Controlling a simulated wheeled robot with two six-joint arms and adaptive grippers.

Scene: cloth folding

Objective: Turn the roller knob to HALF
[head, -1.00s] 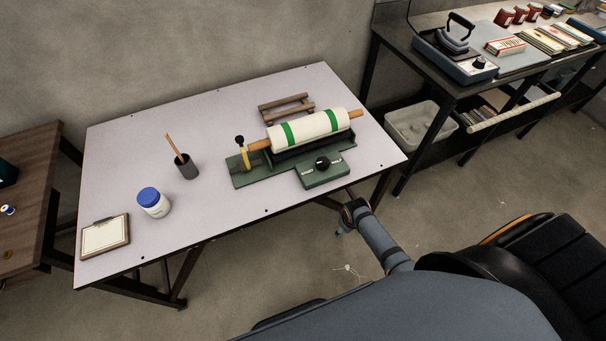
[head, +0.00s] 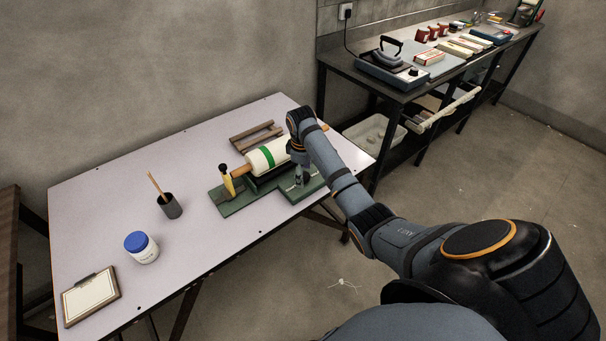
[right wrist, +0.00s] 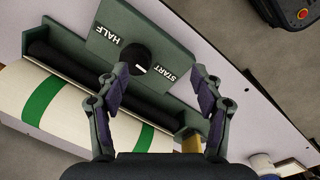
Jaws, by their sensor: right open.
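The roller knob (right wrist: 135,57) is a round black knob on a green control box, partly behind one finger in the right wrist view. In the head view my right gripper (head: 299,178) is above the control box (head: 312,188) and hides the knob. I cannot tell whether it touches. My left gripper is not in view.
The cream roller with green bands (head: 265,157) lies just behind the box, partly hidden by my right arm. A wooden frame (head: 256,136), pen cup (head: 170,206), blue-lidded jar (head: 141,247) and clipboard (head: 91,295) stand on the pale table (head: 110,190). Its left middle is clear.

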